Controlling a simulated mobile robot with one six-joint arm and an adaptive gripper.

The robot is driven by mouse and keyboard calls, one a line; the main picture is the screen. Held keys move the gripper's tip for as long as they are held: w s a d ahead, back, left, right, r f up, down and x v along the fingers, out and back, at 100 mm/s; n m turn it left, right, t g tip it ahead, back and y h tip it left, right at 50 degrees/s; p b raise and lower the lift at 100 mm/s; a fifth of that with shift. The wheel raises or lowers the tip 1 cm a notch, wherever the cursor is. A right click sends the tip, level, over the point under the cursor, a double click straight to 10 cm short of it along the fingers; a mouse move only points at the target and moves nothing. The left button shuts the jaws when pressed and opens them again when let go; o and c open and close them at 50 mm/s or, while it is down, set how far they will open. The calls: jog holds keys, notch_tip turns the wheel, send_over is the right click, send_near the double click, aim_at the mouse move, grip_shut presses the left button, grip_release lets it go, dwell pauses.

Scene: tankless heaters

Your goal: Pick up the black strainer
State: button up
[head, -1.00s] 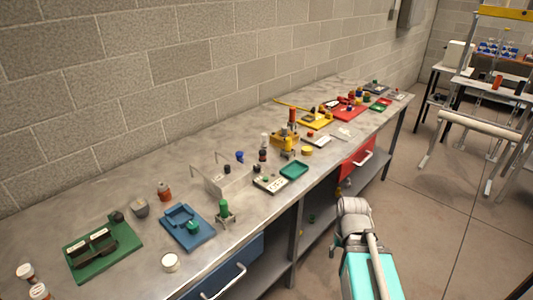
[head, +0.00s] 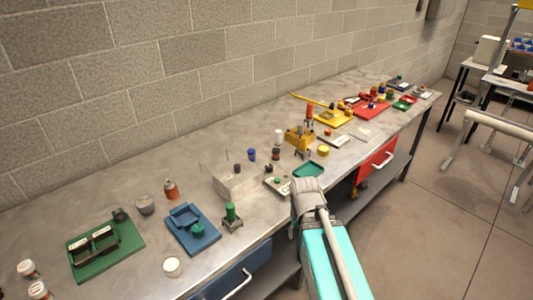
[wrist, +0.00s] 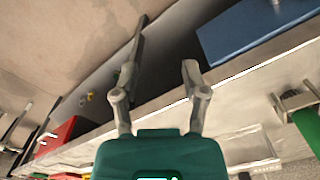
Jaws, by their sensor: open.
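I cannot tell for sure which thing is the black strainer. Small dark pieces show in the head view: a dark cap (head: 237,168) on a grey block, a black-and-white cylinder (head: 277,153) behind it, and a dark round piece (head: 120,215) at the green tray. My gripper (wrist: 160,75) is open and empty in the wrist view, with its two fingers apart. It is near the bench's front edge, with the blue drawer to the upper right. In the head view my arm reaches up to the bench edge, and the fingers are hidden.
The long grey bench (head: 150,170) runs along a block wall. A blue fixture (head: 190,229), a green cylinder on a stand (head: 231,213), a teal tray (head: 308,170) and a yellow fixture (head: 300,135) stand on it. A red drawer (head: 376,162) is below. Floor to the right is open.

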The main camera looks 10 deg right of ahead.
jog(key=shift+w, duration=0.15)
